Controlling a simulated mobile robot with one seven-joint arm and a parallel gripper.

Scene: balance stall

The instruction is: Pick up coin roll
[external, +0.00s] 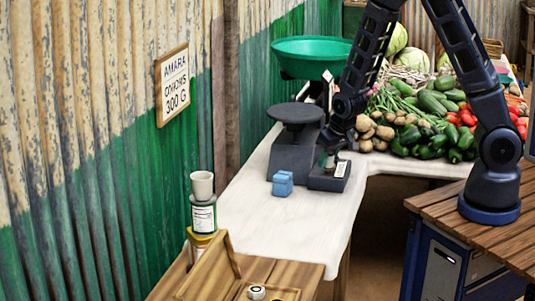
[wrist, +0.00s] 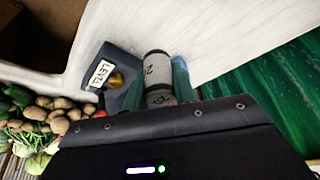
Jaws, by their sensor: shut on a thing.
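The coin roll (wrist: 156,66) is a pale grey cylinder with a dark end band and a mark like a 2. In the wrist view it sits between the teal fingers of my gripper (wrist: 157,82), which is shut on it. In the external view my gripper (external: 328,160) points down beside the dark balance (external: 292,152), just above its small box with a white label (external: 340,169). The wrist view shows that box with the word LEVEL (wrist: 102,74) and a brass knob, left of the roll. The roll is hard to make out in the external view.
A blue block (external: 282,183) lies on the white counter (external: 270,225) in front of the balance. A green pan (external: 311,55) stands behind. Vegetables (external: 430,120) are heaped at the right. A cup on a tin (external: 203,200) stands by the corrugated wall.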

